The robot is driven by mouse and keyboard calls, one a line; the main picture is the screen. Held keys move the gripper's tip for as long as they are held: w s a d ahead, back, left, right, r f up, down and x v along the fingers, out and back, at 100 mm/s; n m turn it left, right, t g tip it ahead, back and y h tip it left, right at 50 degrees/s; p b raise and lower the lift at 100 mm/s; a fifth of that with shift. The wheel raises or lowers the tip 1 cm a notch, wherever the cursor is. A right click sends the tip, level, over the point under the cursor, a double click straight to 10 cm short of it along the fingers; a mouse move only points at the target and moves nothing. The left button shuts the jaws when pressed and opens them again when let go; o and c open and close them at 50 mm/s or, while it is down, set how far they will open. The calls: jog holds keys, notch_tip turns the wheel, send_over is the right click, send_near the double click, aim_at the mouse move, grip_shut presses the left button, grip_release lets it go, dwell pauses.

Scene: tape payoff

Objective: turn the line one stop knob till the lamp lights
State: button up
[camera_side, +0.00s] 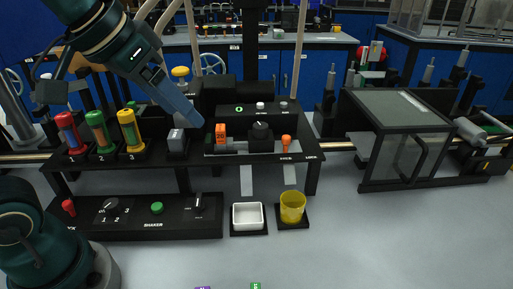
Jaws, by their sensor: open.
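My gripper (192,121) reaches in from the upper left and points down to the right. Its tip is above and right of a grey block (177,141) on the black rack, left of an orange block (220,131); nothing shows held in it. I cannot tell for certain which control is the line one stop knob. The front panel (180,229), marked SHAKER, carries a dark dial (111,203) with numbers, a red knob (68,207), a green button (157,208) and a small lever (199,201). A small green-lit mark (238,109) shows on the rear black box.
Red (69,131), green (98,129) and yellow (129,128) cylinders stand at the rack's left. An orange-topped lever (286,141) is at its right. A white dish (248,206) and yellow cup (292,206) stand in front. A clear-walled box (405,160) is right. The front floor is mostly clear.

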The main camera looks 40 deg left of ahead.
jog(key=s+f, duration=0.7)
jog(key=f, duration=0.1)
jog(key=shift+s+g, duration=0.4)
jog(key=shift+a, duration=0.1)
